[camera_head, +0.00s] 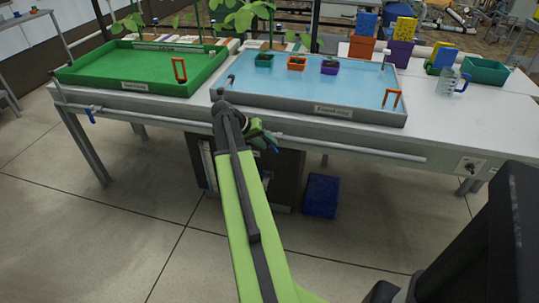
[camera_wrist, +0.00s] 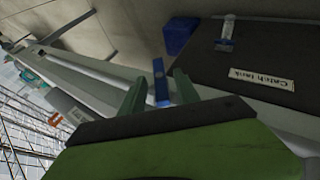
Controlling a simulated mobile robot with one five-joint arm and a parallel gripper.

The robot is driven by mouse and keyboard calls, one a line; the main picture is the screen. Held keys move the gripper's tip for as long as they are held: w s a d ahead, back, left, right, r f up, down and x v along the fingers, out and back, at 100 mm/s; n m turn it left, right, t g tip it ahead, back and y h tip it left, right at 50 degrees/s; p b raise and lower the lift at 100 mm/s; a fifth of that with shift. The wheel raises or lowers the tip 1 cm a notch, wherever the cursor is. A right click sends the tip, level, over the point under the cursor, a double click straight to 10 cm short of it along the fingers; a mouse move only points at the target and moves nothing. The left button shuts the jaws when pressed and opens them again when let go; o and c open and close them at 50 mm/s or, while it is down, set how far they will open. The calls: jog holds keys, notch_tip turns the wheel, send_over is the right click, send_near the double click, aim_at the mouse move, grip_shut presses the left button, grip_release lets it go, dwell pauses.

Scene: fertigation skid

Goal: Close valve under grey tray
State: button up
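The grey tray (camera_head: 380,119) with a pale blue inside sits on the white table. A white pipe (camera_head: 345,149) runs under the table's front edge below it. The valve's blue handle shows just past my gripper (camera_head: 266,138) in the head view. In the wrist view, the blue handle (camera_wrist: 160,85) stands roughly across the pipe (camera_wrist: 92,68). My gripper (camera_wrist: 160,80) is open, with one green finger on each side of the handle. I cannot tell whether either finger touches it. The valve body is hidden by my gripper.
A green tray (camera_head: 130,85) stands left, with another blue-handled valve (camera_head: 91,114) below it. A dark catch tank (camera_wrist: 262,62) and a blue box (camera_head: 321,196) are under the table. A jug (camera_head: 447,82) and coloured boxes stand right. The floor in front is clear.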

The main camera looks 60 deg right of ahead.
jog(key=shift+b+x, duration=0.35)
jog(key=shift+x, duration=0.7)
grip_shut()
